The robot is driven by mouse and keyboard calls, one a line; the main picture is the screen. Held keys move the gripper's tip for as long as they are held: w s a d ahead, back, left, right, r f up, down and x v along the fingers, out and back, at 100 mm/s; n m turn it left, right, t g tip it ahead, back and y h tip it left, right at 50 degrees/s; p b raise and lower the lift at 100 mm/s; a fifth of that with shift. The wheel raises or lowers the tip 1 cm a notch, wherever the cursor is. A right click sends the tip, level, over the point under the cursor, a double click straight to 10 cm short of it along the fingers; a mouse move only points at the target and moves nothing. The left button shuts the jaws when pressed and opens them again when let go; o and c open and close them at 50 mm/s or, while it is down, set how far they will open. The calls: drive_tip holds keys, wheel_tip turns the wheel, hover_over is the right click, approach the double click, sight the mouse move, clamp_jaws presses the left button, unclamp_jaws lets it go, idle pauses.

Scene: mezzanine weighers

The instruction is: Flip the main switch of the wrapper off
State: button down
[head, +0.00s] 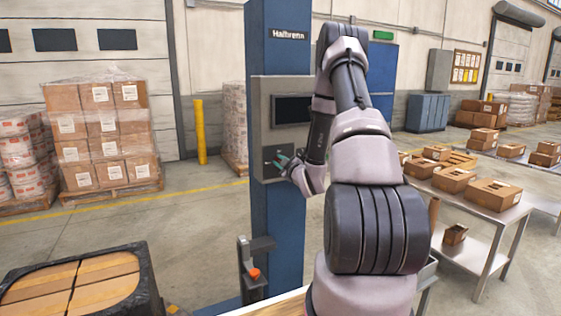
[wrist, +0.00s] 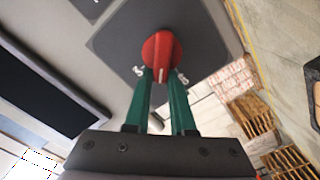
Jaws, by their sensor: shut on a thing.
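The wrapper is a blue column (head: 275,230) with a grey control box (head: 263,95) on its front. The main switch is a red rotary knob (wrist: 161,47) on a dark square plate (wrist: 120,45) in the wrist view. A white line on the knob points toward my gripper, between two small white marks, too small to read surely. My gripper (wrist: 162,76) has its green fingers shut on the knob, one on each side. In the head view my gripper (head: 284,160) is at the lower part of the box, and the knob is hidden there.
A dark screen (head: 292,110) is above the switch plate on the box. A post with an orange-red button (head: 254,273) stands lower at the column. A steel table (head: 485,205) with cartons is at the right. Pallets of cartons (head: 105,135) stand at the back left. The floor between is clear.

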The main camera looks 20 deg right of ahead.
drive_tip(key=shift+a+f+n, duration=0.1)
drive_tip(key=shift+f+n, duration=0.2)
drive_tip(key=shift+n, duration=1.15)
drive_tip(key=shift+a+f+n, duration=0.15)
drive_tip(key=shift+f+n, duration=0.2)
drive_tip(key=shift+n, duration=1.05)
drive_tip(key=shift+a+f+n, duration=0.1)
drive_tip(key=shift+f+n, duration=0.2)
drive_tip(key=shift+n, duration=1.15)
drive_tip(key=c, duration=0.8)
unclamp_jaws()
drive_tip(key=shift+o, duration=0.2)
drive_tip(key=s, duration=1.1)
drive_tip(key=shift+d, duration=0.15)
